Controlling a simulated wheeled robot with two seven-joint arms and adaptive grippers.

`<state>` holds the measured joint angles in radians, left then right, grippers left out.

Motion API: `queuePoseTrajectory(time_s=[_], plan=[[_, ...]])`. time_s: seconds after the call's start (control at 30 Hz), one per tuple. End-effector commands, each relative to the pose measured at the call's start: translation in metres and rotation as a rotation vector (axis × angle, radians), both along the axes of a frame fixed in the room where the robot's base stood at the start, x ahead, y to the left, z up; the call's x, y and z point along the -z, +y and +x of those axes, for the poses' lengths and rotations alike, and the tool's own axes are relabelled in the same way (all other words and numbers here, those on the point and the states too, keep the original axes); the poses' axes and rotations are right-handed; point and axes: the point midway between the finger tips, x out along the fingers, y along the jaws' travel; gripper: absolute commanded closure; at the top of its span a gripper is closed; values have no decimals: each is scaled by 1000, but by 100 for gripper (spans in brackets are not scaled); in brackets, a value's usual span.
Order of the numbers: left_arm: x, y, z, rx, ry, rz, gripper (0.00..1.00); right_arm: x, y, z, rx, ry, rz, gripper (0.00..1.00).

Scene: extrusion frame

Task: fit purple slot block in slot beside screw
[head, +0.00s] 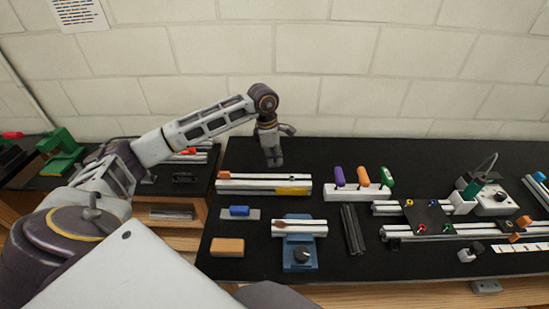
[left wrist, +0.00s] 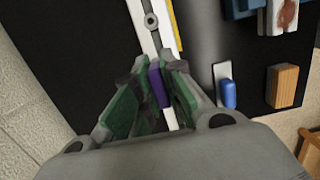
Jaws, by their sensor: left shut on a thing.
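My left gripper (head: 273,162) is over the white slotted rail (head: 250,185), near its middle. In the left wrist view its green-padded fingers (left wrist: 160,78) are shut on the purple slot block (left wrist: 158,90). The block is lined up over the rail (left wrist: 139,12); I cannot tell whether it sits in the slot or just above it. A round grey screw (left wrist: 151,20) stands in the slot ahead of the block, with a gap between them. In the head view the fingers hide the block. My right gripper is not in view.
A blue block (head: 239,211) on a grey plate, an orange block (head: 228,247) and a blue fixture (head: 299,256) holding a short rail lie in front. A white rack (head: 345,194) with coloured handles stands right of the rail. The wall is behind.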

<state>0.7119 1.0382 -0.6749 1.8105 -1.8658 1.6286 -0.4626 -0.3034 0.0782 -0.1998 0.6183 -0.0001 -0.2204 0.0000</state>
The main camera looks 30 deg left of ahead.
Motion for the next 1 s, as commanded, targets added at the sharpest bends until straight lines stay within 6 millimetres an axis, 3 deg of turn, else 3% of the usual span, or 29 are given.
queuePoseTrajectory(time_s=[1.0], plan=[[54,0,0,0,-1,1,100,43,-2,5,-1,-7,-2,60]])
